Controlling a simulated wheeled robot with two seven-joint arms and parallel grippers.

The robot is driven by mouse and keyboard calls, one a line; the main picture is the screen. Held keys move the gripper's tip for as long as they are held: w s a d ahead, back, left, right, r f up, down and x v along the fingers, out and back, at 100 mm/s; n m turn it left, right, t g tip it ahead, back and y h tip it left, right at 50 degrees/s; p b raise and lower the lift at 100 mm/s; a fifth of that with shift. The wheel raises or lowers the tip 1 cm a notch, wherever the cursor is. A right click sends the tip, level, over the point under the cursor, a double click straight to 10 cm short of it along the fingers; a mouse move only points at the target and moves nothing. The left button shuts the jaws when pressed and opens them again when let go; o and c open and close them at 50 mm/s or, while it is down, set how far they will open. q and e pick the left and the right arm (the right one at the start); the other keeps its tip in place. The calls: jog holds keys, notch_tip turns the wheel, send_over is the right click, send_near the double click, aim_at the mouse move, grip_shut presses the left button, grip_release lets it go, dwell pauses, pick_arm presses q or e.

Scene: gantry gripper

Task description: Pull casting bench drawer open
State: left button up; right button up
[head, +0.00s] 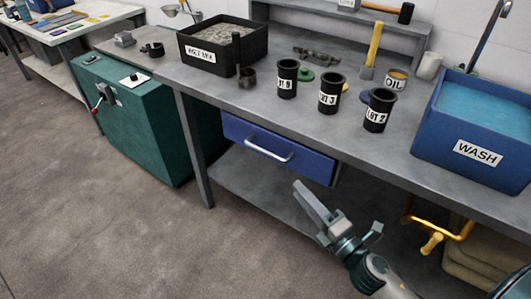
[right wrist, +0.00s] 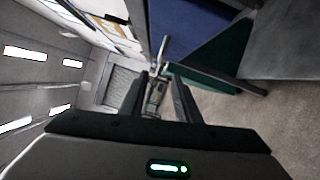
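The casting bench (head: 140,62) has a blue drawer (head: 240,133) under its top, with a silver bar handle (head: 268,149). The drawer front sits close under the bench edge and looks shut. My right gripper (head: 307,200) is below and to the right of the handle, apart from it in the head view. In the right wrist view its two fingers (right wrist: 158,98) are spread with nothing held between them. The blue drawer front (right wrist: 195,25) and the handle (right wrist: 163,48) show beyond the fingertips there. My left gripper is in neither view.
A green cabinet (head: 150,135) stands left of the drawer. A lower shelf (head: 250,190) lies under it. Black pots (head: 328,95), a black box (head: 185,45) and a blue wash tub (head: 440,125) stand on the bench. The floor in front is clear.

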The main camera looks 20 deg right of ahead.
aim_at(265, 150)
jog(key=shift+w, duration=0.15)
